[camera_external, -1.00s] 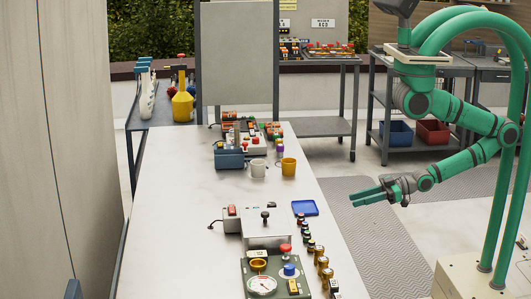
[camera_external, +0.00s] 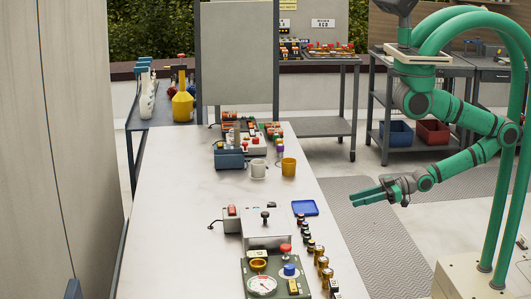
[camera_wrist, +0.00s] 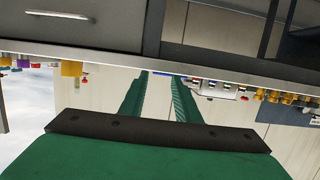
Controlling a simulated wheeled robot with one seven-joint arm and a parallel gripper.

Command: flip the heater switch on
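No switch here has a readable heater label, so I cannot tell which one is the heater switch. A small box with a red top (camera_external: 232,212) and a cable stands on the white table. Beside it is a metal box (camera_external: 267,229) with a black knob on top. Nearer is a dark green panel (camera_external: 256,279) with a round gauge, a red button and a blue knob. My gripper (camera_external: 353,198) is off the table's right side, pointing left toward it, touching nothing. In the wrist view its green fingers (camera_wrist: 160,82) are apart and empty.
The white table (camera_external: 165,220) is bare on its left. Small bottles (camera_external: 321,262) line its right edge near a blue tray (camera_external: 305,208). A white mug (camera_external: 258,168), a yellow mug (camera_external: 288,167) and a blue device (camera_external: 229,158) stand farther back. Open floor lies under my arm.

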